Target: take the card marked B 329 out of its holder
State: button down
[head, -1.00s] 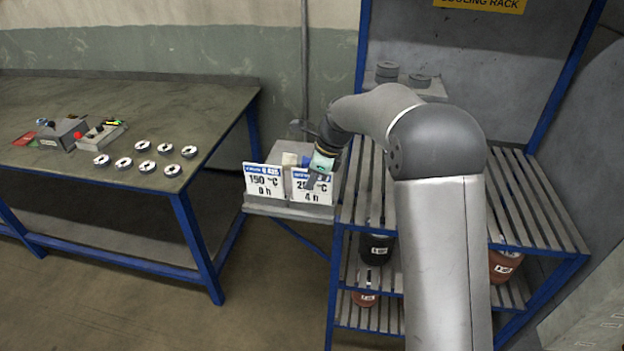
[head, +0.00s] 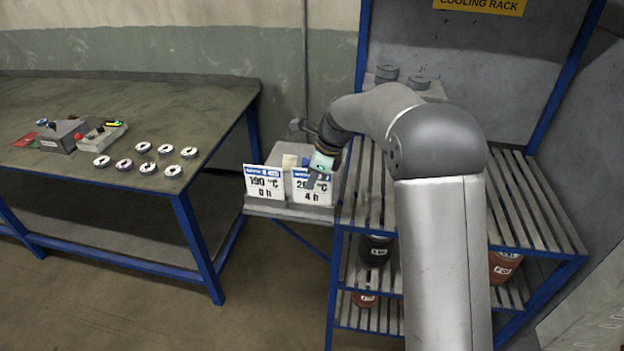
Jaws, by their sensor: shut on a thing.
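Two white cards with blue top strips stand side by side in a grey holder (head: 287,211) beside the rack. The left card (head: 264,184) reads about 190 °C, 0 h; its small code is too blurred to read surely. The right card (head: 318,197) shows 4 h, with its temperature and top strip partly covered by my gripper (head: 311,181). My gripper reaches in from the upper right and is shut on the top part of this right card, which still stands at the holder. I cannot read B 329 on either card.
The slatted cooling rack (head: 515,205) stands right of the holder, with dark and reddish containers on its lower shelves. A workbench (head: 60,185) at the left carries several flap discs (head: 148,168) and a control box (head: 62,137). Open floor lies between bench and rack.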

jog(key=shift+r+p, duration=1.65)
jog(key=shift+r, duration=0.65)
jog(key=shift+r+p, duration=0.35)
jog(key=shift+r, duration=0.45)
jog(key=shift+s+a, duration=0.1)
